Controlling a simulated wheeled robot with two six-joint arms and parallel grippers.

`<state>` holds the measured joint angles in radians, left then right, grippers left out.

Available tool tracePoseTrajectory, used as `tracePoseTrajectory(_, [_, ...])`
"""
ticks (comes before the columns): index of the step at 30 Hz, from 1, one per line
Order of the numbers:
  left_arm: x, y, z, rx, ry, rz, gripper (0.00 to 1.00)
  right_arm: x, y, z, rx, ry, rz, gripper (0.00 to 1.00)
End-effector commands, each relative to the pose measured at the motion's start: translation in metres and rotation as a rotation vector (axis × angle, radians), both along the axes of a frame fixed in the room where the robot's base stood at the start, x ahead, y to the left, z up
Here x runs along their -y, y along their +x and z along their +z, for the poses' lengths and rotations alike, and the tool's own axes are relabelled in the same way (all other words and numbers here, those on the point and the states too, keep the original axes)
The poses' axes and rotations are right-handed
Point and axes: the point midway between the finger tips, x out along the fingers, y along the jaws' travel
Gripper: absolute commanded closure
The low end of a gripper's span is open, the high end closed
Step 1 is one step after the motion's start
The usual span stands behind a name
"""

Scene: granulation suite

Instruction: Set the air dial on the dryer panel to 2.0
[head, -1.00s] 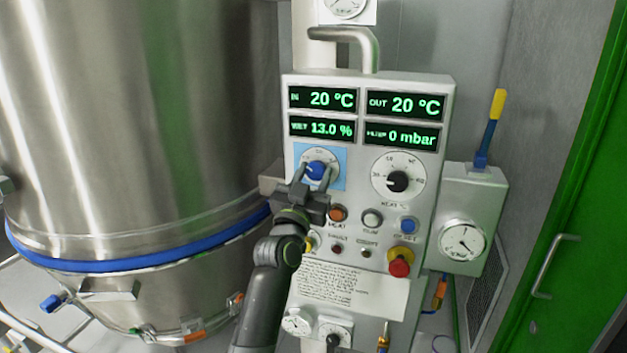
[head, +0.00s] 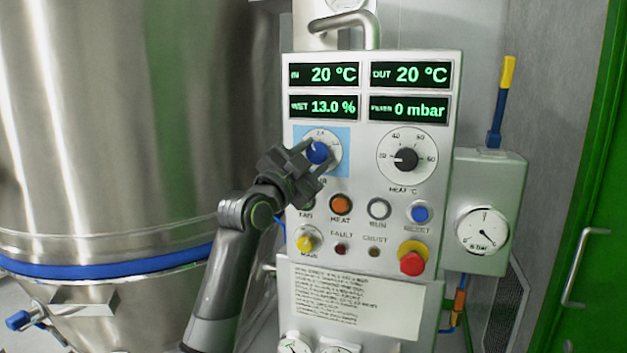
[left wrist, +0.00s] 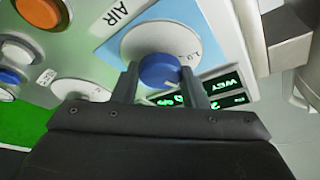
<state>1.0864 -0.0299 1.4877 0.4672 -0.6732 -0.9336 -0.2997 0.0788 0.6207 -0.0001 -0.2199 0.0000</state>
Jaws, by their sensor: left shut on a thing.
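The air dial is a blue knob (head: 317,152) on a white scale disc (head: 331,139) with a light blue backing, at the upper left of the dryer panel (head: 365,165). My left gripper (head: 308,158) is at this knob, its fingers shut on it from either side. In the left wrist view the blue knob (left wrist: 160,71) sits between the two fingertips (left wrist: 158,84), below the label AIR. A scale number shows there, but the pointer's setting is hidden or too small to read. My right gripper is not in view.
A black heat dial (head: 405,159) is right of the air dial. Several buttons and a red emergency stop (head: 411,263) sit below. A steel vessel (head: 130,130) stands left, a pressure gauge box (head: 484,215) right, a green door (head: 580,230) far right.

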Motion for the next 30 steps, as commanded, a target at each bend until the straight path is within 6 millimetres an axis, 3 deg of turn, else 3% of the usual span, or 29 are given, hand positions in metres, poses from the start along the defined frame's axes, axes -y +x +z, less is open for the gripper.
tracePoseTrajectory(1, [-0.001,0.0,-0.005,0.015,0.036,0.002,0.83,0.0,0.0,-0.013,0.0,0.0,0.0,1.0])
tracePoseTrajectory(3, [-0.001,0.0,-0.004,0.031,0.089,0.001,0.83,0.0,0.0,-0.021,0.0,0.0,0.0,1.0])
tracePoseTrajectory(9, [-0.001,0.001,-0.001,0.072,0.219,0.001,0.83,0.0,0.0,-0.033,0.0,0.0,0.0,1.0])
tracePoseTrajectory(30, [-0.001,0.001,0.002,0.115,0.354,0.001,0.83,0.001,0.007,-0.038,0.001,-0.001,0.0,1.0])
